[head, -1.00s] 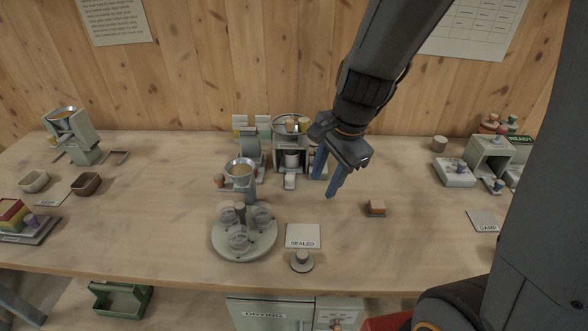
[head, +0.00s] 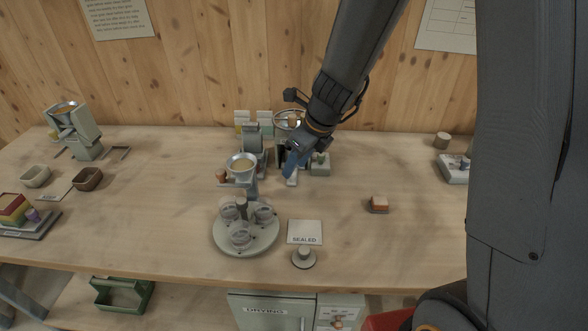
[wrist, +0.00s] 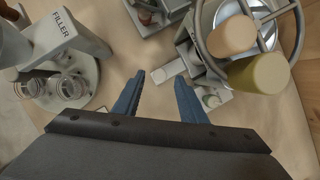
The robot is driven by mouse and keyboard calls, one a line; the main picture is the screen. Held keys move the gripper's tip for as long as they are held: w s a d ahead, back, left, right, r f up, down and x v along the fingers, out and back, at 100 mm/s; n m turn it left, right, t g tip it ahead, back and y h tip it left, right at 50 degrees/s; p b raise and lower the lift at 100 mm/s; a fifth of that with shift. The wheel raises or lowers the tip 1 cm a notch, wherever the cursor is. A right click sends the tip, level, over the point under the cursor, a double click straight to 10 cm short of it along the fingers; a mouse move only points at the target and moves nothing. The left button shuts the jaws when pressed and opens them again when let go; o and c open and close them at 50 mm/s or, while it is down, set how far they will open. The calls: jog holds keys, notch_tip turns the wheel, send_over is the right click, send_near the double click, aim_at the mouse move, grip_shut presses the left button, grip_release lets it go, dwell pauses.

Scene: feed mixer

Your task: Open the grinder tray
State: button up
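The machine with a round handwheel (head: 287,117), which I take for the grinder, stands at the back middle of the bench, partly hidden by my arm. It also shows in the wrist view (wrist: 190,55). A pale flat tab (wrist: 168,72) sticks out low at its front, apparently the tray's front; its end shows in the head view (head: 291,181). My gripper (head: 292,166) is in front of the machine, pointing down. In the wrist view my gripper (wrist: 156,85) is open and empty, with the tab just beyond and between its fingertips. I cannot see contact.
The filler with its funnel (head: 242,166) stands close left, over a round carousel (head: 230,246) of clear cups. A grey block with a knob (head: 320,167) sits just right of the grinder. A small orange-topped block (head: 379,204) lies further right. The front right bench is mostly clear.

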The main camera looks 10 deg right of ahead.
jog(key=shift+x, duration=1.05)
jog(key=shift+c, duration=0.3)
